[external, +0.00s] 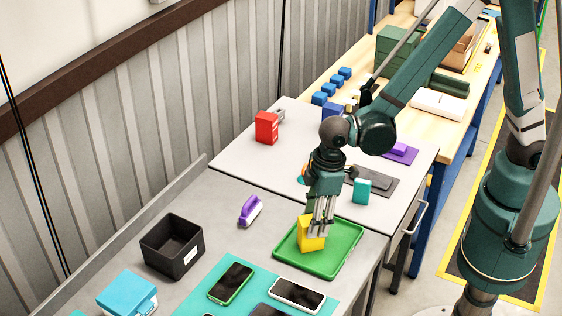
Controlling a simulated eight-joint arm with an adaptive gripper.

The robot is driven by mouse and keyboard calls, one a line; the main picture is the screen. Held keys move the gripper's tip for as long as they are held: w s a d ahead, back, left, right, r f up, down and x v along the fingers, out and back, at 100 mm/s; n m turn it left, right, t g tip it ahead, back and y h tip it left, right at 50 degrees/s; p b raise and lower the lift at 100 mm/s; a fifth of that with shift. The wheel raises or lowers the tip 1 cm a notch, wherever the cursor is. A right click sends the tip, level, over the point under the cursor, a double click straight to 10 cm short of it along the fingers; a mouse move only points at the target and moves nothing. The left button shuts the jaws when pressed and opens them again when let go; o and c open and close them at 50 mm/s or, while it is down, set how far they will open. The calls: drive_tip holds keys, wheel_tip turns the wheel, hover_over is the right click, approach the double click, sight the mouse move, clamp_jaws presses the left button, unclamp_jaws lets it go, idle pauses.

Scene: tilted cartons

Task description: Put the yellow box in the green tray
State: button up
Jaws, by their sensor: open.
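The yellow box (309,240) stands in the green tray (342,256), towards its left side. It looks upright or only slightly tilted. The tray lies flat on the grey table and its rim shows most of the way round. My gripper (320,228) points down at the yellow box, with its open fingers at the box's upper right part. The fingers hide some of the box. I cannot tell whether they touch it.
A black bin (172,246) and a purple-handled brush (250,210) are left of the tray. Phones on a teal mat (262,284) lie in front. A red box (266,127) and a teal box (362,191) stand behind. Table room around the brush is free.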

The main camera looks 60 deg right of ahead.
drive_tip(key=shift+s+d+r, duration=0.15)
drive_tip(key=shift+r, duration=1.2)
drive_tip(key=shift+s+d+r, duration=0.1)
drive_tip(key=shift+r, duration=1.2)
drive_tip(key=shift+s+d+r, duration=0.15)
drive_tip(key=shift+r, duration=1.2)
drive_tip(key=shift+d, duration=0.1)
drive_tip(key=shift+d+r, duration=0.1)
drive_tip(key=shift+r, duration=0.05)
drive_tip(key=d+r+m+t, duration=0.2)
drive_tip(key=d+r, duration=0.4)
drive_tip(key=d, duration=0.5)
drive_tip(key=d+r+m+t, duration=0.1)
drive_tip(key=d+r+m, duration=0.1)
drive_tip(key=d+r, duration=0.7)
drive_tip(key=s+d+m+t, duration=0.1)
drive_tip(key=s+d, duration=0.2)
drive_tip(key=d, duration=0.3)
drive_tip(key=s+d+r+m+t, duration=0.1)
drive_tip(key=s+d+m, duration=0.1)
drive_tip(key=d, duration=0.4)
drive_tip(key=s+d+r+m+t+h, duration=0.1)
drive_tip(key=s+d+m, duration=0.1)
drive_tip(key=s+d, duration=0.3)
drive_tip(key=shift+d, duration=0.95)
